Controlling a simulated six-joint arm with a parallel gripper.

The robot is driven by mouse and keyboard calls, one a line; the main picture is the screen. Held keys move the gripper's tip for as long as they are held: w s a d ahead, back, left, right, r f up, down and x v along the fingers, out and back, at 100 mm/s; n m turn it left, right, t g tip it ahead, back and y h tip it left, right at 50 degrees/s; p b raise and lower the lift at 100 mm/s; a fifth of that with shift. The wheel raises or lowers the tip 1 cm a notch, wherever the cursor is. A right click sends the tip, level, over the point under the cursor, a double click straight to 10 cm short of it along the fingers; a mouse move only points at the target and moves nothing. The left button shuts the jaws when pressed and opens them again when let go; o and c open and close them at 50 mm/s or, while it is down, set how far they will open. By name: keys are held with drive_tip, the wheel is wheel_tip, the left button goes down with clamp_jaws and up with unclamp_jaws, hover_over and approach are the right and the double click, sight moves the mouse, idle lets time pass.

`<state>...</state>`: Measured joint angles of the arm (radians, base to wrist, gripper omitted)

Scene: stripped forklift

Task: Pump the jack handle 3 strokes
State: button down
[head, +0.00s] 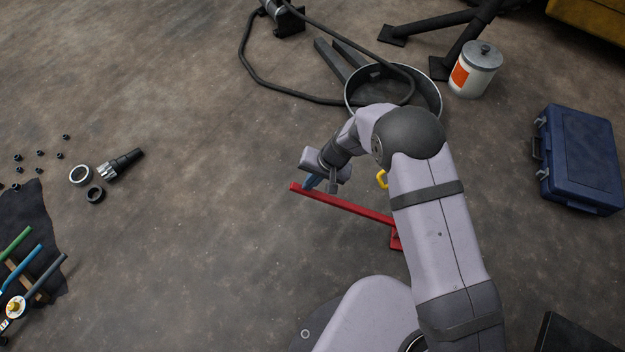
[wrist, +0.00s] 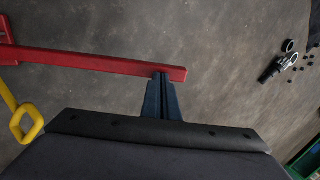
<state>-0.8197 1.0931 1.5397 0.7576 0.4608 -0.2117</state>
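The red jack handle (head: 350,206) is a long bar slanting from my arm toward the upper left in the head view. Its right end meets a red jack part (head: 397,240), partly hidden by my arm. In the wrist view the handle (wrist: 90,61) crosses the upper left, with its free end right of my fingers. My gripper (head: 309,183) is at the handle near that free end. In the wrist view its dark blue fingers (wrist: 161,76) are together, side by side along the bar, tips overlapping it. They do not straddle the bar; contact is hard to tell.
A yellow hook (wrist: 26,123) hangs close to my gripper at the left of the wrist view. Floor left of the handle is clear up to loose small parts.

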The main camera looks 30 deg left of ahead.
sight(293, 182)
drive_tip(key=shift+f, duration=0.1)
drive_tip(key=b+x, duration=0.8)
drive_tip(key=x, duration=0.5)
drive_tip(key=shift+d+f, duration=0.25)
drive_tip(key=shift+f, duration=0.1)
drive_tip(key=shift+w+r, duration=0.1)
wheel_tip(293, 182, up, 14)
drive_tip(key=p, duration=0.7)
idle(0.5)
drive_tip(key=w+d+r+m+t+p, duration=0.1)
drive_tip(key=w+d+r+p, duration=0.25)
drive_tip(key=r, duration=0.35)
drive_tip(key=w+d+r+m+p, duration=0.1)
drive_tip(key=w+d+r+p, duration=0.1)
drive_tip(key=w+r, duration=0.35)
drive_tip(key=s+d+n+g, duration=0.1)
drive_tip(key=s+d+n, duration=0.1)
drive_tip(key=s, duration=0.4)
drive_tip(key=shift+s+d+f, duration=0.15)
drive_tip(key=shift+d+f, duration=0.25)
drive_tip(key=shift+d, duration=0.25)
